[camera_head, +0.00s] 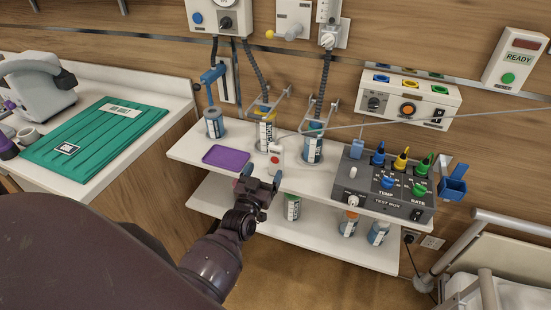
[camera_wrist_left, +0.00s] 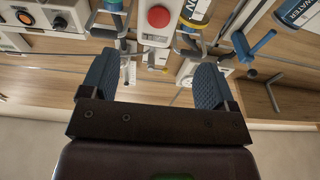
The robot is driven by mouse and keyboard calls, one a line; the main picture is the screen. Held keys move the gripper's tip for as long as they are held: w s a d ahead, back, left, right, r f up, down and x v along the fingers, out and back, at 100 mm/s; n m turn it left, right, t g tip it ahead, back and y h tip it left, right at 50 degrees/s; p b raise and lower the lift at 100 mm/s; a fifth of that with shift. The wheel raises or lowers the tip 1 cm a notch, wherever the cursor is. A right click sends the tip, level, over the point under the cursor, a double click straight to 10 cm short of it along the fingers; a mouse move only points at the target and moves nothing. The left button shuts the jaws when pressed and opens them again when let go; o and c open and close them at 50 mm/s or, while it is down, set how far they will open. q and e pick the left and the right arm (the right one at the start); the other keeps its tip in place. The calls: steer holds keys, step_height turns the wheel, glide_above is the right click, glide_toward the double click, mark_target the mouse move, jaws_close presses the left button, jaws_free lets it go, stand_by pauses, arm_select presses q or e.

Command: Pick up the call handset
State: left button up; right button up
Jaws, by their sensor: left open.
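The call handset (camera_head: 276,155) is a small white unit with a red button. In the head view it stands at the front part of the upper shelf, its lower end close behind my left gripper. In the left wrist view the handset (camera_wrist_left: 155,24) shows at the top, beyond the gap between the fingers. My left gripper (camera_head: 261,177) is open and empty, just in front of the handset; the left wrist view also shows its two blue pads (camera_wrist_left: 155,78) apart. My right gripper is not in view.
Labelled bottles (camera_head: 312,146) stand behind the handset, with hoses and brackets above. A purple tray (camera_head: 226,157) lies to its left, a grey test box (camera_head: 383,188) to its right. A thin cable (camera_head: 370,124) runs across to the right. More bottles stand on the lower shelf (camera_head: 215,195).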

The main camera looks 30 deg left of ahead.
mark_target(275, 153)
arm_select(q)
steer(key=x, duration=0.3)
steer(key=shift+d+f, duration=0.1)
steer(key=shift+d, duration=0.05)
steer(key=shift+w+r, duration=0.25)
steer(key=shift+w, duration=0.25)
steer(key=x, duration=0.5)
steer(key=shift+r+p, duration=0.1)
steer(key=shift+p, duration=0.2)
steer(key=c, duration=1)
